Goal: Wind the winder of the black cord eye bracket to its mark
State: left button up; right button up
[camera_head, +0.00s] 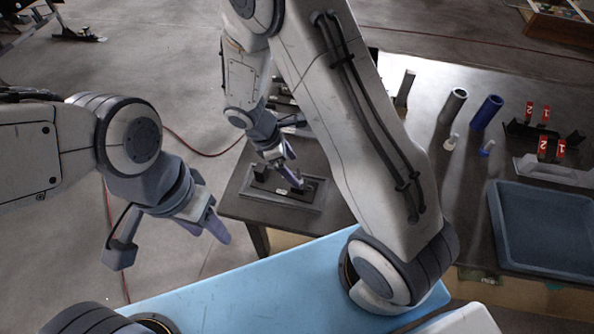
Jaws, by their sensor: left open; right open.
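A black fixture (310,190) that looks like the cord eye bracket lies on a dark grey base plate (290,204) at the table's left front corner. It has a small pale label (281,191). Its winder and mark are too small to make out. My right gripper (292,176) is open, pointing down at the fixture with its fingers just over it or beside it; I cannot tell whether they touch. My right arm hides part of the table behind. My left gripper (216,228) is open and empty, left of the table over the floor.
The dark table (450,190) runs right, with a blue tray (545,274), a grey tube (453,105), a blue tube (487,113) and holders with red numbered tags (545,115). A grey upright block (405,88) stands farther back. A red cable (195,152) crosses the floor.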

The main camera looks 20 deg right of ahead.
aim_at(299, 176)
jog(key=shift+x, duration=1.9)
jog(key=c, duration=1.4)
